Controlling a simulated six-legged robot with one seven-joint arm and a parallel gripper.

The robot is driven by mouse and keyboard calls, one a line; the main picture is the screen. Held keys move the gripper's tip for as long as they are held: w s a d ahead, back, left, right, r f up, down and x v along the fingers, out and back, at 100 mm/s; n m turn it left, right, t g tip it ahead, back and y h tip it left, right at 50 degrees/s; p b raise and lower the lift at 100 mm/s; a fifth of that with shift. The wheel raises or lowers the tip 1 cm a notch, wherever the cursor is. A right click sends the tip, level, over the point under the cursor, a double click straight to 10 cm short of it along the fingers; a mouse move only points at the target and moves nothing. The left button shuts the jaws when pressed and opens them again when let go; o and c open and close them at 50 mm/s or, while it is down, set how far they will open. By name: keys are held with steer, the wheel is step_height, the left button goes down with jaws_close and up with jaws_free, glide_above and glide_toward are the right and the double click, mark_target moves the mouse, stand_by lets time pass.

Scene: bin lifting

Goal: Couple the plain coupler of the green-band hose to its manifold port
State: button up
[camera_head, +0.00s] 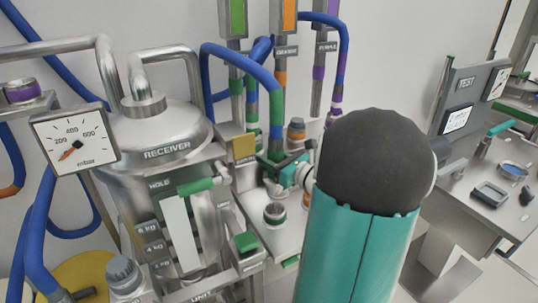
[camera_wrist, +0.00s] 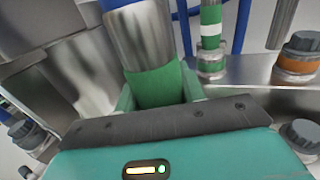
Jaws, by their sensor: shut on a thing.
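My gripper (camera_head: 285,172) is shut on a metal coupler (camera_wrist: 143,40) with a green band, held between its fingers in the wrist view. In the head view, the blue hose (camera_head: 262,78) arches down to my gripper and carries green bands near its end. My arm and gripper hide the coupler's lower end, so I cannot tell whether it touches a port. Beside it in the wrist view stands a fitting with green and white bands (camera_wrist: 210,38) on the metal shelf.
An orange-banded capped fitting (camera_head: 296,130) stands close behind my gripper; it also shows in the wrist view (camera_wrist: 299,58). The receiver tank (camera_head: 155,140) and gauge (camera_head: 75,140) stand at left. A test bench (camera_head: 490,180) stands at right.

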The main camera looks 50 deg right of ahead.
mark_target(271, 189)
steer(key=shift+s+f, duration=0.15)
steer(key=shift+f, duration=2.15)
steer(key=shift+r, duration=0.2)
steer(key=shift+f, duration=0.1)
steer(key=shift+f, duration=1.4)
steer(key=shift+f, duration=0.15)
steer(key=shift+f, duration=1)
steer(key=shift+f, duration=1.05)
